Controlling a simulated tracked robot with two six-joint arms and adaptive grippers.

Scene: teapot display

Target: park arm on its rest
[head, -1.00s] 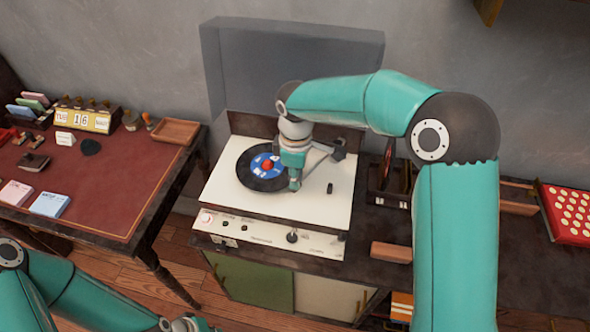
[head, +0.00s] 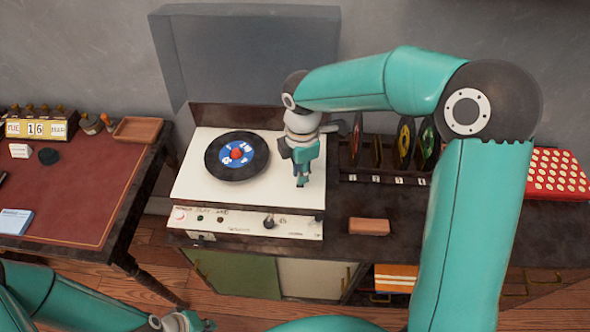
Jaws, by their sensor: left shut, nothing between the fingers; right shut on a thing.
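The record player (head: 195,190) has a cream top and stands on the dark cabinet. A black record (head: 213,168) with a blue label and a red centre lies on its left side. My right gripper (head: 301,183) points down over the right part of the deck, right of the record and clear of it. It is shut on the tonearm, which is mostly hidden behind the gripper; the grey pivot end (head: 331,126) shows at the back right. The rest is hidden or too small to tell. My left gripper (head: 186,323) is shut and empty at the bottom edge, partly cut off.
A grey lid (head: 245,55) stands raised behind the player. A rack of records (head: 378,178), a brown block (head: 369,226) and a red tray with pale discs (head: 557,173) are to the right. A red-topped desk (head: 85,200) stands left.

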